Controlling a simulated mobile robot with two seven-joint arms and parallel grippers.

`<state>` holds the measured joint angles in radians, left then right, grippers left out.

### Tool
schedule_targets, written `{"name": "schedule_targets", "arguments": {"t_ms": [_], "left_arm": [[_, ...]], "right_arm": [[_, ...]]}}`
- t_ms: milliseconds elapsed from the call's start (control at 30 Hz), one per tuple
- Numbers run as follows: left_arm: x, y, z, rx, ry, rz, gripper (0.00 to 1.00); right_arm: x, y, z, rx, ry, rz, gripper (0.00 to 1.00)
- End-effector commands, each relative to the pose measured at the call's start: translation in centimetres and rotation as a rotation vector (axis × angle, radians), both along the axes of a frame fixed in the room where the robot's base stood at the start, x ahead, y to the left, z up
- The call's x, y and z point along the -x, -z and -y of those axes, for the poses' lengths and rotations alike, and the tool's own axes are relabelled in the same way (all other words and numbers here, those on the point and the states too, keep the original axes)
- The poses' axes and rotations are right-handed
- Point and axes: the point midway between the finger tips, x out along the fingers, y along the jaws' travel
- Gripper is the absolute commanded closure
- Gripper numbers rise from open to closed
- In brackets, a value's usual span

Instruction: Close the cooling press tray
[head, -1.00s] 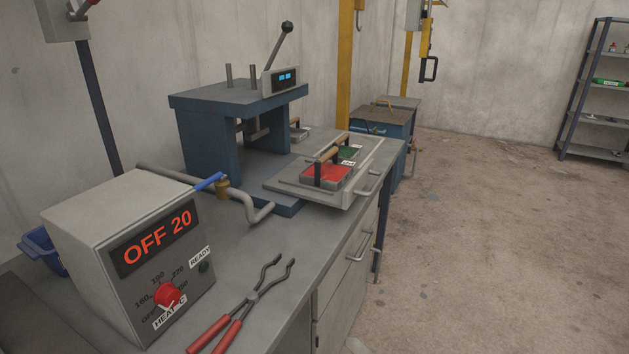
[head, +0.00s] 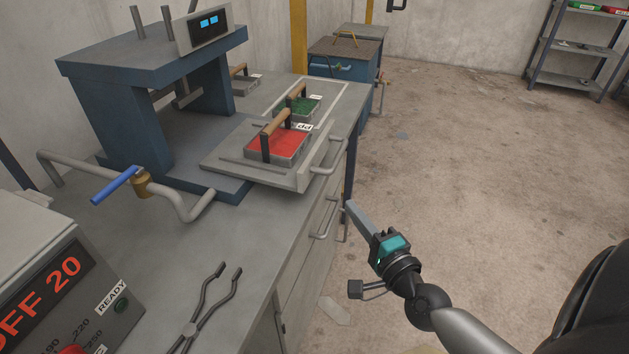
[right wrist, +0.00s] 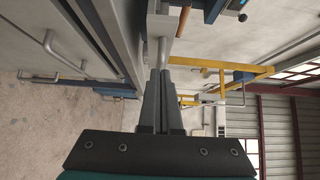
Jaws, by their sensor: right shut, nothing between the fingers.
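The cooling press (head: 160,95) is a blue frame with a grey display on top, standing on the bench at the left in the head view. Its grey tray (head: 245,176) sticks out of the press to the right, with a metal handle (head: 330,157) at its front edge. A red mould with a wooden handle (head: 277,147) sits on or by the tray. My right gripper (head: 360,217) is shut and empty, in front of the bench and below the tray handle, apart from it. In the right wrist view its closed fingers (right wrist: 163,100) point toward a metal bar. My left gripper is not in view.
A green mould (head: 302,108) stands behind the red one. A pipe with a blue valve lever (head: 115,186), tongs (head: 205,310) and a heater control box (head: 55,290) are on the near bench. Drawer handles (head: 324,222) stick out of the bench front. The floor at right is clear.

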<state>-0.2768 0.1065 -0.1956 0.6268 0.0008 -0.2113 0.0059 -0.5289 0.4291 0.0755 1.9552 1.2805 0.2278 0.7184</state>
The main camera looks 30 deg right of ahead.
Motion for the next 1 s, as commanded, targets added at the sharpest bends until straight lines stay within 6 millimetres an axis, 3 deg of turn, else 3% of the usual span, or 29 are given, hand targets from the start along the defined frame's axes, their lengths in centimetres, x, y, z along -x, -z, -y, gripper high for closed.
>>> {"name": "schedule_targets", "arguments": {"t_ms": [533,600,1000], "left_arm": [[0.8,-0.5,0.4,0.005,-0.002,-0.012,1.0],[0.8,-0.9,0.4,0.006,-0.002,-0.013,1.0],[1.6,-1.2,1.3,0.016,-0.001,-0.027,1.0]], "right_arm": [[-7.9,-0.1,0.6,0.001,-0.001,0.002,1.0],[-8.7,-0.1,-0.3,-0.002,-0.001,0.0,1.0],[-10.7,0.0,-2.1,0.002,-0.001,-0.001,1.0]]}}
